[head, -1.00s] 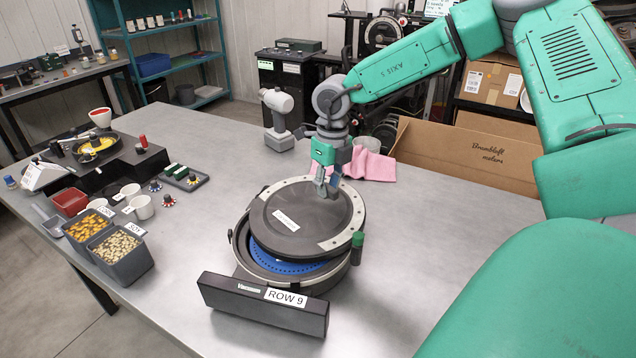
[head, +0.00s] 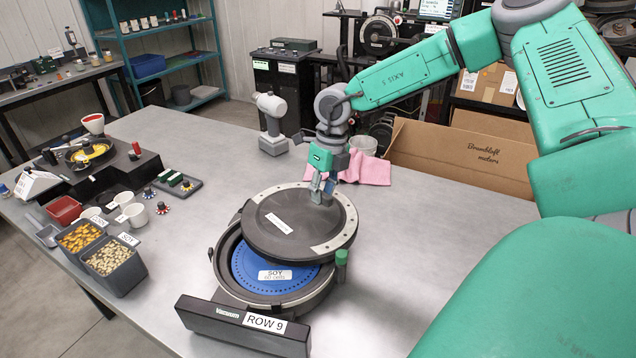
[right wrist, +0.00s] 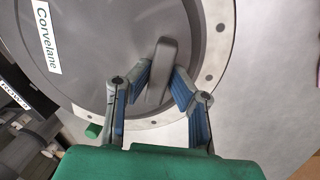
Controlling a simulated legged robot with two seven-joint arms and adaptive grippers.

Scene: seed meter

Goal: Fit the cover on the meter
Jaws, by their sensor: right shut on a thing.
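The round dark cover (head: 268,222) with a pale rim hangs tilted over the back right part of the meter (head: 221,268), offset from it. In the open front left part I see the blue disc (head: 246,270), labelled SOY. My right gripper (head: 322,196) is above the cover, shut on its grey handle fin (right wrist: 163,68). The cover (right wrist: 95,60) fills much of the right wrist view, with a Corvelane label. A green knob (head: 341,262) stands at the meter's right edge. The cover hides the back of the meter. My left gripper is not in view.
A dark ROW 9 bar (head: 240,325) is at the meter's front. Seed bins (head: 115,268), mugs (head: 137,214) and small knobs stand at left. The table right of the meter is clear.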

